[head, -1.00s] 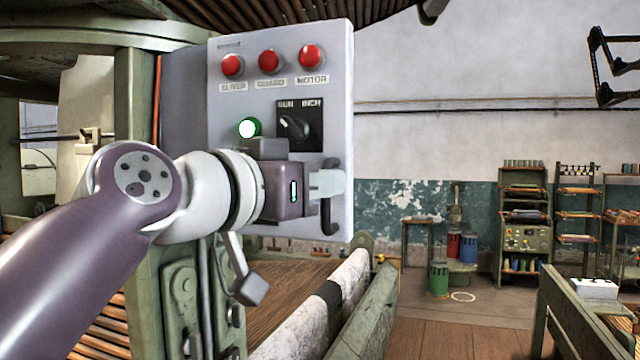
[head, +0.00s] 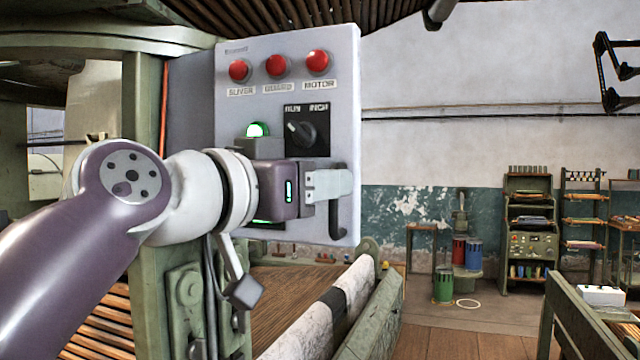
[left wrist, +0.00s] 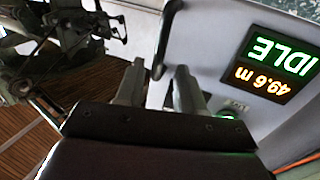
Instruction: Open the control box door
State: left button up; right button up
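The control box door (head: 230,130) is a pale grey panel, and it looks shut. My left gripper (head: 342,184) is in front of the handle. In the left wrist view my two fingers (left wrist: 158,70) are apart, with the dark handle (left wrist: 164,42) beyond the gap between their tips. I cannot tell whether they touch it. My right gripper is not in view.
A lit display (left wrist: 275,68) reads IDLE and 49.6 m in the left wrist view. A green machine post (head: 146,200) stands left of the box, and a machine rail (head: 375,305) runs below. Open floor (head: 455,338) lies to the right, with drums (head: 443,286) and shelving behind.

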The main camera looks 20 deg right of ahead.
pick_arm(q)
jog(key=b+v, duration=0.3)
jog(key=v, duration=0.9)
jog(key=shift+a, duration=0.3)
jog(key=shift+w, duration=0.1)
